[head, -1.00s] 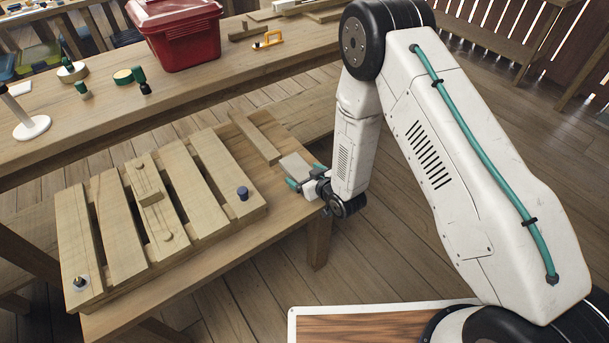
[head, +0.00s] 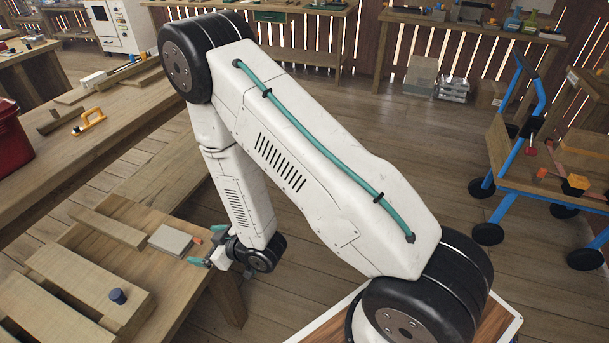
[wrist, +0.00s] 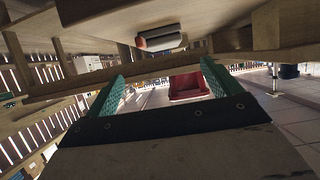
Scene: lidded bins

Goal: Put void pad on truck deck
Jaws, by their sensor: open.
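A flat grey block (head: 171,240), which looks like the void pad, lies on the low wooden bench beside a wooden bar. A small orange patch shows by its near end. It also shows in the wrist view (wrist: 160,38), above the fingers and apart from them. My gripper (head: 203,245) is open with teal fingers, just right of the pad at the bench edge. In the wrist view nothing is between the fingers (wrist: 160,76). A blue-framed wheeled cart with a wooden deck (head: 548,188), likely the truck, stands at the far right in the head view.
The slatted pallet (head: 72,288) with a dark blue knob (head: 117,296) is left of the pad. A longer workbench (head: 140,105) with an orange-yellow tool (head: 90,121) runs behind. Open plank floor (head: 390,135) lies between the benches and the cart.

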